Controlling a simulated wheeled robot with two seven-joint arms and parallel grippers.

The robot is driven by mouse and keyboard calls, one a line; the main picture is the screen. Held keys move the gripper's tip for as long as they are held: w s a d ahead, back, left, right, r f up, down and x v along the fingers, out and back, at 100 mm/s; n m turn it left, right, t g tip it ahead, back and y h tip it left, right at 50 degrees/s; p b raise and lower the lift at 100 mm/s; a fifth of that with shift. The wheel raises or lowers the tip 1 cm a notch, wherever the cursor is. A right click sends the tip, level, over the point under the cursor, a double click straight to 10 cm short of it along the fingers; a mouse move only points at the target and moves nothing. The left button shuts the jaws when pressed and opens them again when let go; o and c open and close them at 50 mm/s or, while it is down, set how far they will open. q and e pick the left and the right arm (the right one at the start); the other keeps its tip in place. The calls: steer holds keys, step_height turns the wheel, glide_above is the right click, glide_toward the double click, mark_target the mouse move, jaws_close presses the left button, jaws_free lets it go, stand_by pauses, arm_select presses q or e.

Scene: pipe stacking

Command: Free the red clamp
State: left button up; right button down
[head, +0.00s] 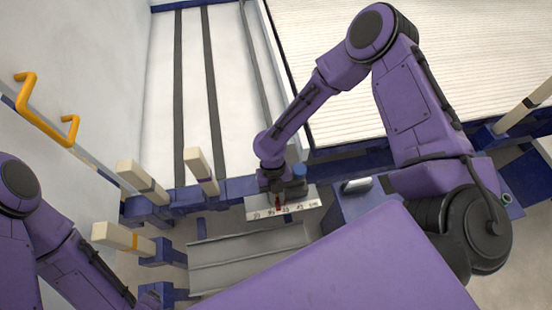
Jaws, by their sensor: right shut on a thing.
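My right arm reaches down from the upper right, and its gripper (279,200) is at a pale panel with dark markings (308,204).
A blue frame beam (240,187) runs behind the panel, with cream posts (202,170) to the left. A grey metal trough (245,255) lies below. A yellow handle (45,115) sticks out at the left. A blue cap (299,171) is close beside the gripper.

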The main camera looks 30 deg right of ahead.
steer(key=c, duration=1.1)
jaws_free()
steer(key=v, duration=1)
steer(key=shift+r, duration=0.25)
steer(key=shift+w, duration=0.15)
